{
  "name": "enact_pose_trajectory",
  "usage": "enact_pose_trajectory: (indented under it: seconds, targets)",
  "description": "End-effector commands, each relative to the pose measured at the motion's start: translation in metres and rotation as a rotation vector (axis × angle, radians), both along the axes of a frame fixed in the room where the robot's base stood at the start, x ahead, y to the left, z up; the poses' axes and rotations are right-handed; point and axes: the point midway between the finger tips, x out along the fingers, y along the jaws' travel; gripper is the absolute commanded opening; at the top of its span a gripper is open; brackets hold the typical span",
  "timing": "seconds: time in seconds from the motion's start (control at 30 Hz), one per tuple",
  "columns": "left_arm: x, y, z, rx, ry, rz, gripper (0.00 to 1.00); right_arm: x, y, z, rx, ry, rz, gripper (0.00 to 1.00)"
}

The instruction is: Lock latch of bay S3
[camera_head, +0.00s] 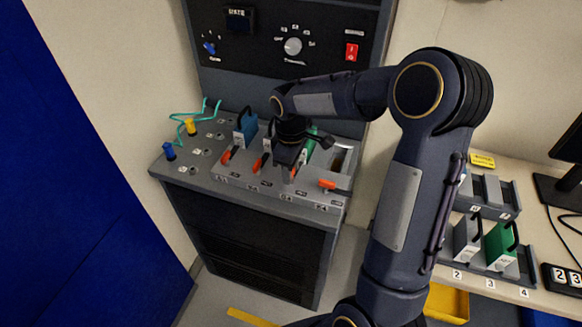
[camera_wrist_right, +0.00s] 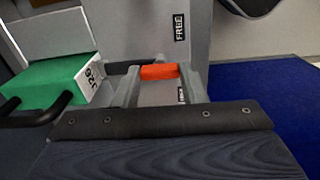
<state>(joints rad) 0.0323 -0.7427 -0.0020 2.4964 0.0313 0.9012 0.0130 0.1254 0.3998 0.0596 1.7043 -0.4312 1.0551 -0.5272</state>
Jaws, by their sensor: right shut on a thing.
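The bay row (camera_head: 250,187) on the grey console has bays marked along its front edge, with small print. My right gripper (camera_head: 291,165) is over the third bay, S3, at its orange latch handle (camera_head: 292,174). In the right wrist view the orange handle (camera_wrist_right: 160,72) lies between the two grey fingers of my right gripper (camera_wrist_right: 158,82), which are shut on it. A green module (camera_head: 309,142) stands in this bay, partly hidden by my gripper; it also shows in the right wrist view (camera_wrist_right: 48,100). A FREE label (camera_wrist_right: 180,27) is beside the latch. My left gripper is out of view.
A blue module (camera_head: 245,128) stands in the first bay. The fourth bay (camera_head: 341,160) looks empty, its orange latch (camera_head: 327,184) lying crosswise. Yellow (camera_head: 190,127) and blue (camera_head: 170,152) plugs stand at left. A rack with a green module (camera_head: 501,245) is on the right table.

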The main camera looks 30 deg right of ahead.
Motion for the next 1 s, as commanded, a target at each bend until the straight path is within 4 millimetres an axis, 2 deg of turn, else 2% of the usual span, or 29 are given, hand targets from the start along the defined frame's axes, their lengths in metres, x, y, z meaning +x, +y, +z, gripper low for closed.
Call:
enact_pose_trajectory:
  seconds: [0.47,0.5,0.63,0.67,1.0]
  targets:
    - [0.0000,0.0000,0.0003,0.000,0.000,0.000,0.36,0.0008,-0.0002,0.0008,0.000,-0.004,0.015,0.15]
    - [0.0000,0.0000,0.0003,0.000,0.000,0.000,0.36,0.0008,-0.0002,0.0008,-0.001,-0.003,0.015,0.41]
    - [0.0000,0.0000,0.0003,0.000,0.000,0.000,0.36,0.0006,-0.0001,0.0007,0.000,-0.003,0.015,0.58]
    - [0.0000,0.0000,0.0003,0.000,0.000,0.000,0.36,0.0006,-0.0001,0.0006,0.000,-0.003,0.015,0.60]
    - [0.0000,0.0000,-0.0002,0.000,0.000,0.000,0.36,0.0009,0.0000,0.0055,0.000,-0.004,0.014,0.60]
